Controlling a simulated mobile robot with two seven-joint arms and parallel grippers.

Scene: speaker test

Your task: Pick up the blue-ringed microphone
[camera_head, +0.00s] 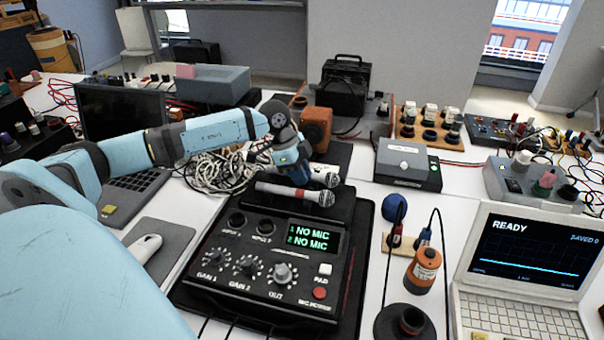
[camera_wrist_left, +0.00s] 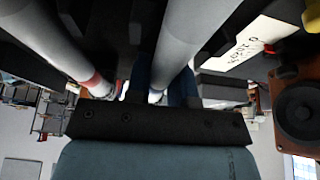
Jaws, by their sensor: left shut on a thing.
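Two grey microphones lie side by side behind the black mixer box (camera_head: 265,262). The front one, the red-ringed microphone (camera_head: 292,193), has a red band that also shows in the left wrist view (camera_wrist_left: 97,84). The rear one, the blue-ringed microphone (camera_head: 322,174), is partly hidden by my left gripper (camera_head: 293,178); its blue ring is not clear. In the left wrist view its grey body (camera_wrist_left: 195,35) runs between my blue fingers, which are shut on it. I cannot tell whether it is lifted off its rest. My right gripper is not in view.
The mixer display (camera_head: 312,237) reads NO MIC on both lines. A tangle of white cable (camera_head: 215,172) lies left of the gripper. An orange speaker (camera_head: 316,128) stands close behind. A blue ball (camera_head: 394,208), an orange cylinder (camera_head: 423,270) and a laptop (camera_head: 530,250) are to the right.

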